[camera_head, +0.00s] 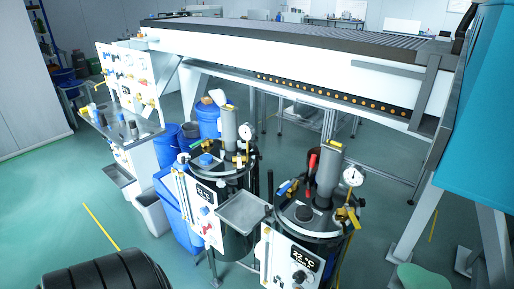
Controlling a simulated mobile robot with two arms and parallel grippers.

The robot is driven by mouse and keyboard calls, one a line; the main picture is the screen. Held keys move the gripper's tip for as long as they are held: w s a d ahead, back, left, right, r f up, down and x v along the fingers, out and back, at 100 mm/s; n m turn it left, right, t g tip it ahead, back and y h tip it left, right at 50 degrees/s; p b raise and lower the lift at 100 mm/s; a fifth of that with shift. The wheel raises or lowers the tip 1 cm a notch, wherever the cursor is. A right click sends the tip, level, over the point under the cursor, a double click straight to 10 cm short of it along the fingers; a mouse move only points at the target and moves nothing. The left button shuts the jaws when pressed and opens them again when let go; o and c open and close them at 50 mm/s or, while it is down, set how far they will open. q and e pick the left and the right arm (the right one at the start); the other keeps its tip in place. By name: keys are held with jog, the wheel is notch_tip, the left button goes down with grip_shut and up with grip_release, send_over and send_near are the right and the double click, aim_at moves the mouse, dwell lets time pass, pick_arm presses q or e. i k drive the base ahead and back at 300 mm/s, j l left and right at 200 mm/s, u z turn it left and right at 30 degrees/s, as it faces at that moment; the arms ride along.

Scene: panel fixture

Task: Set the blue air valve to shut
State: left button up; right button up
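Two dark pressure tanks stand in the middle. The right tank's lid (308,219) carries a blue lever handle (285,187), a red lever handle (312,161) and a round gauge (353,177). The left tank's lid (219,173) carries a blue knob (206,160) and another gauge (245,132). A white panel (112,75) at the left holds several small valves, too small to read. I cannot tell which blue part is the air valve, or its setting. Neither of my grippers is in view.
A metal tray (243,211) sits between the tanks. Blue bins (172,200) and a white bin (152,214) stand left of them. A ribbed black object (105,273) fills the bottom left. A long conveyor (300,55) crosses behind.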

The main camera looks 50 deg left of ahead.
aim_at(287, 187)
jog(key=u, duration=1.3)
